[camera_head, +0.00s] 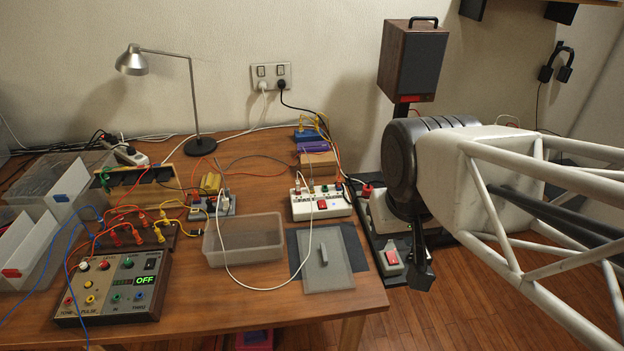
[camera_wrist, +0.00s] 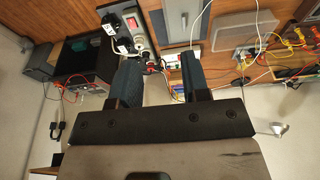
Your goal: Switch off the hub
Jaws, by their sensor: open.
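No label reads "hub", so I cannot tell which unit it is. A white multi-socket box (camera_head: 335,207) with a red rocker switch (camera_head: 321,205) sits on the table. A grey strip (camera_head: 378,268) with a larger red switch (camera_head: 392,258) lies at the table's right edge; it also shows in the wrist view (camera_wrist: 139,38). A small blue box (camera_head: 306,136) with yellow plugs stands at the back. The switch positions are too small to read. My gripper (camera_head: 420,268) is open and empty, fingers pointing down just right of the grey strip. Its fingers (camera_wrist: 160,66) show apart in the wrist view.
An instrument (camera_head: 110,290) with a green "OFF" display is at front left. A clear tray (camera_head: 243,257), a grey plate with a handle (camera_head: 325,278), and loose cables crowd the table. A speaker (camera_head: 412,62) stands behind my arm. Floor is open at right.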

